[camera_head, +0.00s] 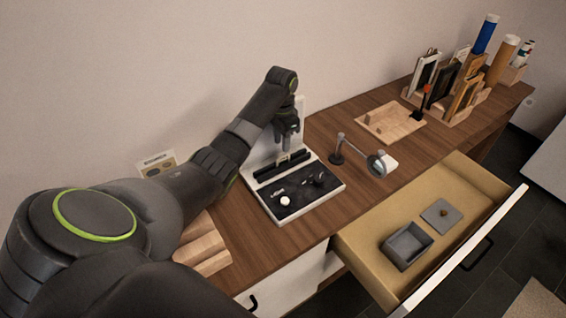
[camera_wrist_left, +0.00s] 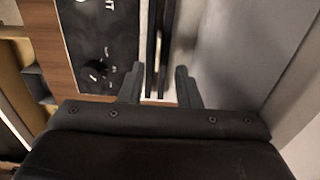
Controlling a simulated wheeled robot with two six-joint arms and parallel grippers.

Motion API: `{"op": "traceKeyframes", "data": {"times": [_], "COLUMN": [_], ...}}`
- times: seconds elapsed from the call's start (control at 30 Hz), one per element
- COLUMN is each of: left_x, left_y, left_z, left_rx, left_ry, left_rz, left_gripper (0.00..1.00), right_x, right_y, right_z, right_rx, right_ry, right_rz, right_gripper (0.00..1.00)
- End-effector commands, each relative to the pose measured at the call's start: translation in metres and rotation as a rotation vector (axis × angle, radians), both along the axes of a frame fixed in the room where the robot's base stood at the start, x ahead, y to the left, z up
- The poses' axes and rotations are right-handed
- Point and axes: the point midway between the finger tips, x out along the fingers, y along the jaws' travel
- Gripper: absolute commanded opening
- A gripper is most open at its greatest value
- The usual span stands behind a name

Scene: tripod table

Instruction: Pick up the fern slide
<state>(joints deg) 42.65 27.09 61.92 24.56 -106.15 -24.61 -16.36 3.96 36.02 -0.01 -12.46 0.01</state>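My left gripper (camera_head: 287,148) points down just above a black slotted rack (camera_head: 280,167) on a white and black board (camera_head: 306,198). A small pale upright piece (camera_head: 283,161) stands in the rack under the fingers; it may be a slide, but I cannot read any fern marking on it. In the left wrist view the two fingers (camera_wrist_left: 160,82) are apart, with the rack's dark bars (camera_wrist_left: 160,45) between them. I cannot see anything gripped. My right gripper is in neither view.
A magnifier on a stand (camera_head: 375,164) is right of the board. An open drawer (camera_head: 465,180) holds a grey box (camera_head: 406,246) and its lid (camera_head: 441,214). A wooden tray (camera_head: 390,122) and frames (camera_head: 440,85) stand farther back. The wall is close behind the board.

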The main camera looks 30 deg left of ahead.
Motion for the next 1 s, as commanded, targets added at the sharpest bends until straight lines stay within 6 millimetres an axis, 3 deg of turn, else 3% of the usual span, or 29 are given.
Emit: {"op": "traceKeyframes", "data": {"times": [0.3,0.5,0.8,1.0], "left_x": [0.000,0.000,0.001,0.001], "left_y": [-0.003,-0.004,-0.003,-0.003], "left_z": [-0.029,-0.056,-0.062,-0.061], "left_rx": [-0.002,0.001,0.001,0.001], "left_ry": [0.004,0.002,0.000,0.000], "left_rz": [-0.001,-0.001,-0.002,-0.001], "left_gripper": [0.30,0.30,0.30,0.05], "right_x": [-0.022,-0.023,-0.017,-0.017], "right_y": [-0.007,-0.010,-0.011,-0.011], "right_z": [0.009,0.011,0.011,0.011], "right_rx": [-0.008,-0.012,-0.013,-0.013], "right_ry": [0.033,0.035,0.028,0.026], "right_rz": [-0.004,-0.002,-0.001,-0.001], "right_gripper": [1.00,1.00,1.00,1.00]}}
